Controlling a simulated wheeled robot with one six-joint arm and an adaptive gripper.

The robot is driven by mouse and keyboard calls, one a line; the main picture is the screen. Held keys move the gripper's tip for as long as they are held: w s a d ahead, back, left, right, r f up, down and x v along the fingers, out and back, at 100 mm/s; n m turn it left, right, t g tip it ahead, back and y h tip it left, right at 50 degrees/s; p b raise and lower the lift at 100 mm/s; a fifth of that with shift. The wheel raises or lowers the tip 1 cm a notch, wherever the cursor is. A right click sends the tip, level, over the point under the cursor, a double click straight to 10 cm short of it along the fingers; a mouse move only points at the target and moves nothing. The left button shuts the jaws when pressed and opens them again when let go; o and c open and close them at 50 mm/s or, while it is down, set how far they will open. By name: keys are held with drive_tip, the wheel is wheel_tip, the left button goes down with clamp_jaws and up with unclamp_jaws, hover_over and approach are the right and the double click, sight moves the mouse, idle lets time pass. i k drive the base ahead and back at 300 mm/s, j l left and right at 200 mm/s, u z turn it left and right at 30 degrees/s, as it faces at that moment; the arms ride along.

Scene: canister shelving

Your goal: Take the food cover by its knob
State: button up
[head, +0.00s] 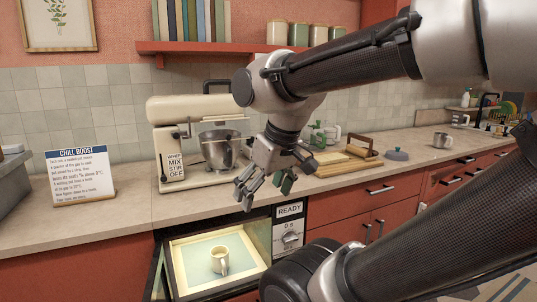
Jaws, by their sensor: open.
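A small round blue-grey lid with a knob on top (396,154) lies on the counter to the right of the wooden boards. It is the only knobbed cover I can make out, and I cannot tell for sure that it is the food cover. My gripper (264,190) is open and empty, fingers pointing down. It hangs in front of the counter edge, to the left of the lid and apart from it.
An open drawer-like compartment (170,262) holding a cream mug (220,260) is below my gripper. A stand mixer (175,112), wooden boards (335,162), a handled wooden item (362,147) and a metal mug (442,140) stand on the counter (110,212). A shelf (230,47) runs above.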

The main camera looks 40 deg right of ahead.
sight(397, 156)
drive_tip(key=z, duration=2.15)
drive_tip(key=i+l, duration=0.1)
drive_tip(key=i, duration=0.55)
drive_tip(key=i+u, duration=0.1)
drive_tip(key=i, duration=0.5)
drive_tip(key=i+l, duration=0.2)
drive_tip(key=i, duration=0.4)
